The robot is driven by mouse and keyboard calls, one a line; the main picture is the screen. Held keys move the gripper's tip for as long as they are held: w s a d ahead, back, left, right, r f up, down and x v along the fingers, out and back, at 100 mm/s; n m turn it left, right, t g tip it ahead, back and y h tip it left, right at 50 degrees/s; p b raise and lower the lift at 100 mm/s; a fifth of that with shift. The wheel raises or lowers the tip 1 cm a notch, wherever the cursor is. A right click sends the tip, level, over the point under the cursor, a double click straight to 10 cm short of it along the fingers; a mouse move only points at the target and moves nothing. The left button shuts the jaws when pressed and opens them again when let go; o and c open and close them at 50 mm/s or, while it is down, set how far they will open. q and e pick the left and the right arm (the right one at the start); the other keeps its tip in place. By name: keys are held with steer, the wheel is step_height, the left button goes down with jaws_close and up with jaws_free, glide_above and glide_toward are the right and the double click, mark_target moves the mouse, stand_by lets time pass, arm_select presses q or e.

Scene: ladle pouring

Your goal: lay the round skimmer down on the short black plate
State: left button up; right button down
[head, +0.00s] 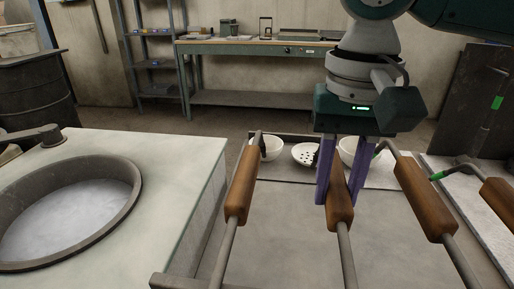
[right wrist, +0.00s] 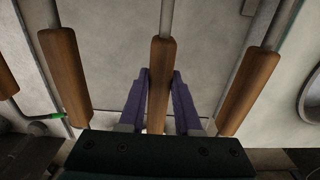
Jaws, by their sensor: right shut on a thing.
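A round white dish with dark holes (head: 305,155), which looks like the skimmer head, lies between two white bowls beyond the handles in the head view. My right gripper (head: 343,200) has purple fingers closed around the middle wooden handle (head: 340,212). This handle also shows in the right wrist view (right wrist: 159,85), between the fingers (right wrist: 160,75). Its metal rod (head: 346,260) runs toward the bottom edge of the head view. The join between this handle and any head is hidden. I cannot clearly identify the short black plate. My left gripper is not in view.
Other wooden handles stand close on both sides, one left (head: 241,185) and one right (head: 424,195). White bowls (head: 270,149) lie beyond them. A round basin (head: 125,215) is set in the pale counter (head: 185,165) at left. A green workbench (head: 250,48) stands at the back.

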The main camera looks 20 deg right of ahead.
steer(key=shift+f, duration=0.25)
steer(key=c, duration=0.5)
jaws_free()
steer(key=shift+f, duration=0.1)
step_height(320, 180, up, 10)
steer(key=shift+p, duration=1.1)
step_height(320, 180, up, 7)
steer(key=p, duration=1)
steer(key=shift+p, duration=0.3)
